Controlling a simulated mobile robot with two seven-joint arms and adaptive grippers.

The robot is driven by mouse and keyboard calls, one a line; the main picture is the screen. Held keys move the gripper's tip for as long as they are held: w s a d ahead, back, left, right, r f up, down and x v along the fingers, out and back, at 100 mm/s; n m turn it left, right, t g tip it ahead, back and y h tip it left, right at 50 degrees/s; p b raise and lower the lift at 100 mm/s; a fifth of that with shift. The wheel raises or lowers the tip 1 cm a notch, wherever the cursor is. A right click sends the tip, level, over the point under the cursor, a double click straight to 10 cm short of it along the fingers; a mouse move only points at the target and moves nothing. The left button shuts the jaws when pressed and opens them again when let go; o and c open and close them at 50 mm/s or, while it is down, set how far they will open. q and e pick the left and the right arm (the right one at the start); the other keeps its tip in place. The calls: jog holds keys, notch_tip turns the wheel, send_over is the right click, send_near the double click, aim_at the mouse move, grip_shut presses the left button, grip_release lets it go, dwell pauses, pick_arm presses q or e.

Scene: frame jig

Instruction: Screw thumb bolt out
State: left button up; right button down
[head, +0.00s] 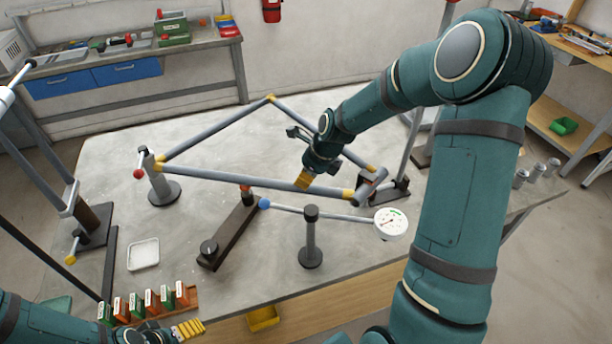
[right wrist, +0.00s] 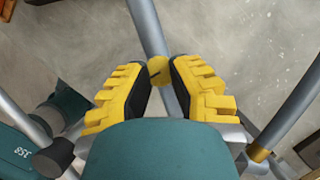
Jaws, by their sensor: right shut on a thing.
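A triangular frame of grey tubes with yellow joints (head: 240,181) lies over the table. My right gripper (head: 303,182) is at the front tube, toward its right end. In the right wrist view its yellow fingers (right wrist: 162,76) are shut on the thumb bolt (right wrist: 159,70), a small round yellow head with a dark line, above a grey tube. The bolt is hidden by the gripper in the head view. My left gripper (head: 188,329) is low at the left, beside the small coloured boxes; its finger opening is unclear.
A dial gauge (head: 391,223) on a rod and a post (head: 311,240) stand in front of the frame. A dark bar (head: 229,236) lies left of them. A white dish (head: 143,254) and a row of orange and green boxes (head: 150,302) are at front left.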

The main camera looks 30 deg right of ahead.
jog(key=shift+n, duration=0.3)
